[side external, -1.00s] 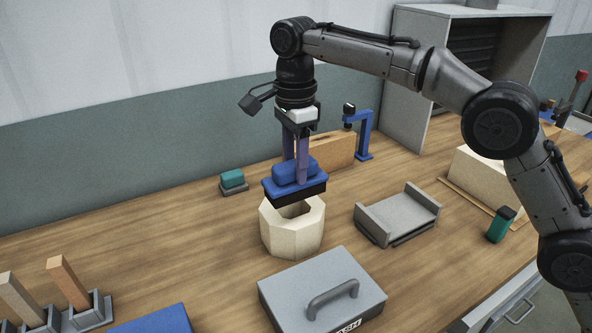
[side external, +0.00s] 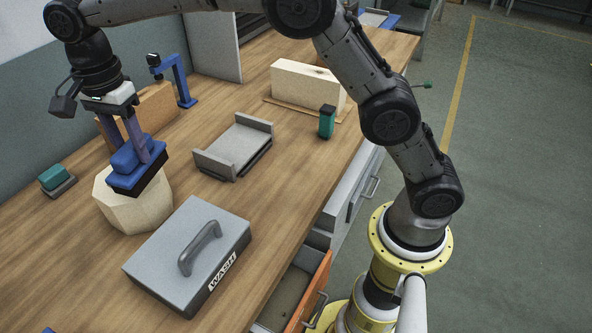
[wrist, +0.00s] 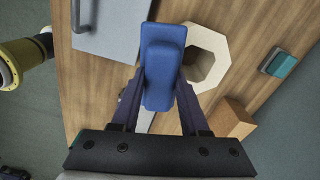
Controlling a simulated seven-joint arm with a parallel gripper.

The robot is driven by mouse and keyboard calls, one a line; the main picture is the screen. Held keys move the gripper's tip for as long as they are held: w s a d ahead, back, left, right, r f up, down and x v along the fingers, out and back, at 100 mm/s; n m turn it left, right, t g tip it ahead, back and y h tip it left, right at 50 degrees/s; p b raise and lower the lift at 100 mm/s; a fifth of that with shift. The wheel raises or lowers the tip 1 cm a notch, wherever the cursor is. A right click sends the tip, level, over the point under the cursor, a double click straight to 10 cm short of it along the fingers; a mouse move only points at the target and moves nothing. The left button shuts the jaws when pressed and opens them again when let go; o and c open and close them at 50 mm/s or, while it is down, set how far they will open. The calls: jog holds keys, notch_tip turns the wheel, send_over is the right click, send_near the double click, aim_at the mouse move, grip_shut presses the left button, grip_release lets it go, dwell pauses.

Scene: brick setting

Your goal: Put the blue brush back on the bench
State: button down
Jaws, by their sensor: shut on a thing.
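The blue brush (side external: 136,160), with a blue handle block and dark bristles facing down, is held in my gripper (side external: 131,150). The fingers are shut on both sides of its handle, which also shows in the wrist view (wrist: 163,70). In the side view the brush overlaps the top of a pale octagonal hollow block (side external: 137,208) and hides its opening. In the wrist view the brush lies left of that opening, partly over the block's rim. I cannot tell the gap below the bristles. The wooden bench (side external: 95,270) is below.
A grey box marked WASH (side external: 190,255) stands nearest the block. A grey tray (side external: 235,148) stands right of the block, a teal-green bottle (side external: 327,122) beyond it. A teal sponge-like piece (side external: 54,177) lies left; a blue stand (side external: 183,82) is behind. Bare bench shows between them.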

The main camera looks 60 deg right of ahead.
jog(key=s+d, duration=1.4)
jog(key=d, duration=0.2)
jog(key=s+d+m, duration=0.1)
jog(key=s+d, duration=0.2)
jog(key=s, duration=0.3)
jog(key=s+d+f+m, duration=0.1)
jog(key=s+d, duration=0.2)
jog(key=s, duration=0.3)
jog(key=s+d+m, duration=0.1)
jog(key=s+d, duration=0.2)
jog(key=s, duration=0.4)
jog(key=shift+w+d+f, duration=0.5)
jog(key=shift+w+f, duration=1.7)
jog(key=shift+w, duration=0.1)
jog(key=shift+w+d+f, duration=0.5)
jog(key=shift+w+f, duration=1.7)
jog(key=shift+w, duration=0.1)
jog(key=shift+w+d+f, duration=0.5)
jog(key=shift+w+f, duration=1.7)
jog(key=shift+w, duration=0.1)
jog(key=shift+f, duration=0.1)
jog(key=shift+c, duration=2.1)
grip_release()
